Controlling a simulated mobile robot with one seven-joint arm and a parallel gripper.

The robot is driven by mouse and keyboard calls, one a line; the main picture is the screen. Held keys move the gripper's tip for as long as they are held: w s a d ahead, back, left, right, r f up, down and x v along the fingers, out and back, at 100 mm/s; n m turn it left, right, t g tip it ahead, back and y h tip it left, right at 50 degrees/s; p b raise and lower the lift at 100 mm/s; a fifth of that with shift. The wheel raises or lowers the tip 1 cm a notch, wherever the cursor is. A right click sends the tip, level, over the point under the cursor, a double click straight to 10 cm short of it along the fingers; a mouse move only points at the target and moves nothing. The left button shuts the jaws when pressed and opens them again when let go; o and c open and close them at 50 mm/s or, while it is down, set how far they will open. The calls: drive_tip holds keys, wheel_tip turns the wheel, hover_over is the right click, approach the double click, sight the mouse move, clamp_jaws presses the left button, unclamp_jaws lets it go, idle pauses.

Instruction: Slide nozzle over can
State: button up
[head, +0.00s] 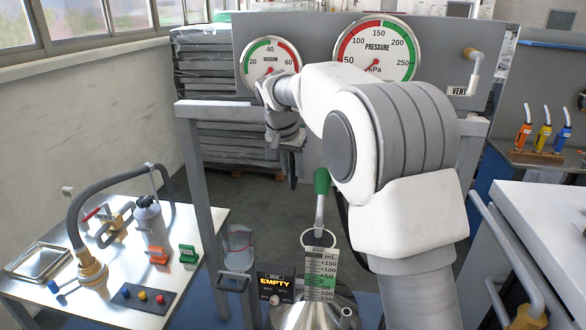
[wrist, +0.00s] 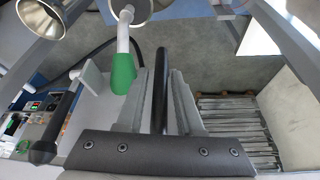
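My gripper (head: 290,165) hangs beneath the frame's top in the head view. In the wrist view its two fingers (wrist: 160,72) are apart, with a slim black bar (wrist: 161,90) between them and a gap beside it. A green-gripped white lever (head: 321,181) stands just right of my gripper; the green grip also shows left of the fingers in the wrist view (wrist: 122,72). Below it is a metal cone (head: 300,315), possibly the nozzle, cut off by the picture edge. A clear can-like vessel (head: 238,240) stands left of it. I cannot tell for sure which part is the can.
A graduated mL scale (head: 321,275) and a display reading EMPTY (head: 275,283) stand under the lever. Left is a table (head: 210,225) with a hose (head: 75,215), a grey bottle (head: 150,218) and tags. Grey posts (head: 200,200) flank my arm; a white bench (head: 550,220) is at right.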

drive_tip(key=shift+o, duration=0.7)
drive_tip(key=v, duration=1.7)
drive_tip(key=shift+r, duration=0.15)
drive_tip(key=shift+s, duration=0.1)
